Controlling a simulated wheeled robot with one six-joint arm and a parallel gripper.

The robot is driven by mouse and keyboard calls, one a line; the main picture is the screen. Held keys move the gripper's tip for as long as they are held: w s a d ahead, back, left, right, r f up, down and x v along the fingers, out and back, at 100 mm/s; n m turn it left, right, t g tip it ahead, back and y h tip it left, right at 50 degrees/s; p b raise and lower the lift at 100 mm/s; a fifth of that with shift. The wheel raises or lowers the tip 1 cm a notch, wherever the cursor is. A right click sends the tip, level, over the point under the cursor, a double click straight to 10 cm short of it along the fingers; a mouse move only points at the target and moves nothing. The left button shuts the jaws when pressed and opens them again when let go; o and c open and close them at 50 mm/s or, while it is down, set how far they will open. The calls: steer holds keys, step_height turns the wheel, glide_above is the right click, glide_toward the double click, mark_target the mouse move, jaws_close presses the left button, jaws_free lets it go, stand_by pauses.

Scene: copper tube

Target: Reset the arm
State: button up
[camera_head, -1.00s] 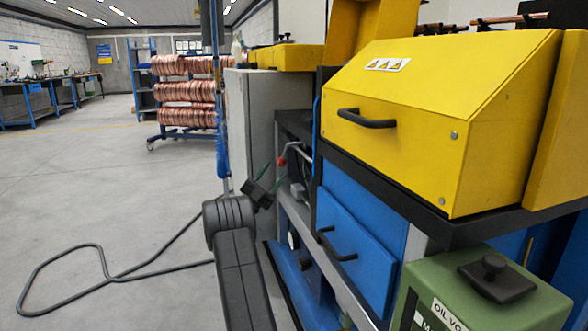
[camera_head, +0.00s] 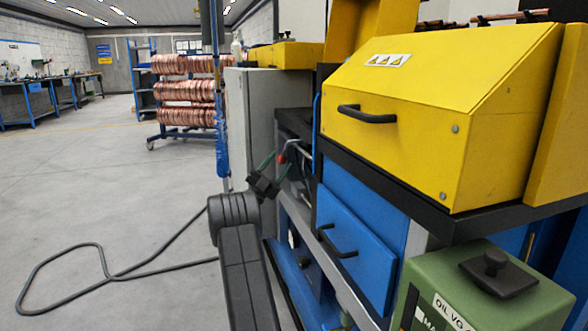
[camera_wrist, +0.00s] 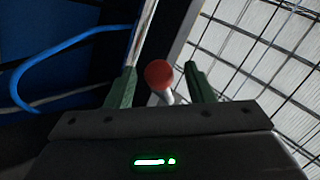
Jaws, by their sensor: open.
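My gripper (camera_head: 277,170) is at the side of the machine, left of the blue front panel, with its dark arm below it. In the wrist view, its two green fingers (camera_wrist: 160,84) stand apart and nothing is clamped between them. A red ball knob (camera_wrist: 158,74) on a pale rod shows between the fingers in that view; I cannot tell whether they touch it. In the head view the red knob (camera_head: 282,158) appears close to the fingers, on a grey bent lever.
The yellow machine cover (camera_head: 430,110) and blue panel (camera_head: 350,240) stand close on the right. A green oil box (camera_head: 490,290) is at lower right. A dark cable (camera_head: 100,250) loops on the floor. The floor at left is open, and a rack of copper coils (camera_head: 187,92) stands behind.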

steer(key=shift+x, duration=1)
steer(key=shift+s+d+n+t, duration=0.1)
steer(key=shift+d+n+t, duration=0.05)
steer(key=shift+n+t, duration=0.3)
steer(key=shift+s+d+f+n+t+y, duration=0.15)
steer(key=shift+s+n+t+y, duration=0.1)
steer(key=shift+n+t+y, duration=0.55)
steer(key=shift+s+a+f+n+t+y, duration=0.1)
steer(key=shift+s+f+n+t+y, duration=0.1)
steer(key=shift+n+t+y, duration=0.55)
steer(key=shift+g+h, duration=0.25)
steer(key=shift+g, duration=0.05)
